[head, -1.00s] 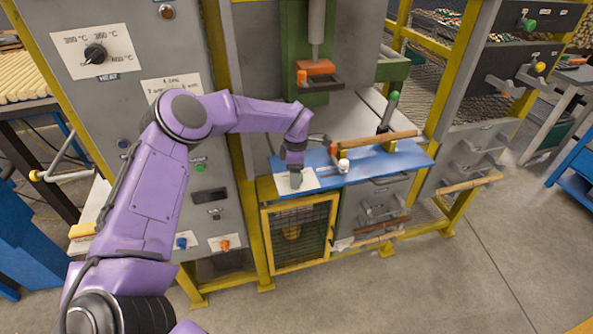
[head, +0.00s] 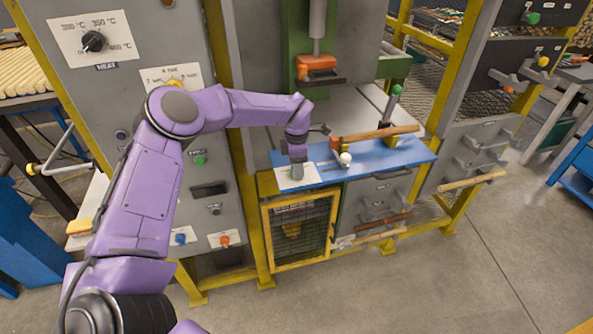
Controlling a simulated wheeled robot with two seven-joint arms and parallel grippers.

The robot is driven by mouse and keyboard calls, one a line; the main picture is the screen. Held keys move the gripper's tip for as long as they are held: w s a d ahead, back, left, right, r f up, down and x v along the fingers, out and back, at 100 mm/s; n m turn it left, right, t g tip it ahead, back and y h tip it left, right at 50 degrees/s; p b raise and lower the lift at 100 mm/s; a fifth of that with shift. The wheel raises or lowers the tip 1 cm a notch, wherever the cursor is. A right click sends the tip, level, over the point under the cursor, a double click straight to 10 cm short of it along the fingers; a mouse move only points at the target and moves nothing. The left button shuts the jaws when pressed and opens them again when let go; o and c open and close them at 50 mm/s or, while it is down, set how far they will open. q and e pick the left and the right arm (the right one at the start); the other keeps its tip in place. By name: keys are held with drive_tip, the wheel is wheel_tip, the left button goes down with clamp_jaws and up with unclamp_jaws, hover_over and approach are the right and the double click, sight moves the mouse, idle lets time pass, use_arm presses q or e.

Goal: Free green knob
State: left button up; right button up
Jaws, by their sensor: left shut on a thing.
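My left gripper (head: 297,168) points down over a white label plate (head: 308,178) at the left end of the blue bench top. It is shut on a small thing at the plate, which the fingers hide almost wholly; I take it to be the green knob. A white ball-shaped knob (head: 345,159) stands to the right of the gripper, apart from it. My right gripper is out of view.
A wooden bar (head: 378,134) lies across the blue bench top (head: 405,157). A press with an orange block (head: 316,63) stands behind. A grey control panel (head: 140,92) rises at the left, a yellow-framed mesh door (head: 299,232) is below.

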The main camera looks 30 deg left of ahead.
use_arm(q)
drive_tip(key=n+b, duration=0.2)
drive_tip(key=n, duration=0.1)
drive_tip(key=shift+f+n+b, duration=0.25)
drive_tip(key=shift+n+b, duration=0.05)
drive_tip(key=shift+b, duration=0.1)
drive_tip(key=n+b, duration=0.3)
drive_tip(key=n, duration=0.1)
drive_tip(key=shift+n, duration=0.3)
drive_tip(key=n+b, duration=0.2)
drive_tip(key=n, duration=0.1)
drive_tip(key=shift+d+n+b, duration=0.1)
drive_tip(key=shift+n+b, duration=0.2)
drive_tip(key=shift+b, duration=0.05)
drive_tip(key=shift+r+n+b, duration=0.2)
drive_tip(key=shift+n+b, duration=0.9)
drive_tip(key=shift+n, duration=0.7)
drive_tip(key=o, duration=1.1)
drive_tip(key=shift+c, duration=0.2)
